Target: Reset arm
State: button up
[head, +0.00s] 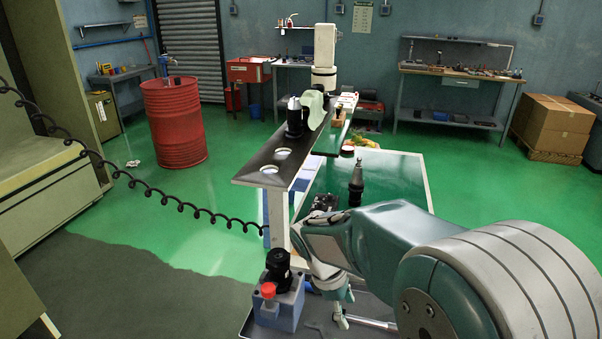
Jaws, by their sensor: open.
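My arm reaches in from the lower right, bends at the middle of the head view and folds down. My gripper (341,316) hangs low at the bottom middle, small and partly hidden by my own arm links. It is open, and I see nothing held in it. The tooling cart's dark upper shelf (250,172), with round holes, runs away from me to the left of my arm. A black tool holder (294,118) stands on that shelf towards its far end. Another tool holder (356,182) stands upright beyond my elbow.
A black coiled cable (150,190) crosses the left. A red drum (175,125), a workbench (455,78) and cardboard boxes (553,125) are farther off. Green floor lies free on the right.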

jog(key=s+d+r+m+t+y, duration=0.4)
jog(key=s+r+m+t, duration=0.3)
jog(key=s+r+m, duration=0.5)
jog(key=s+m, duration=0.1)
jog(key=s, duration=0.2)
jog(key=shift+s+m, duration=0.2)
jog(key=shift+m, duration=0.2)
jog(key=shift+d, duration=0.1)
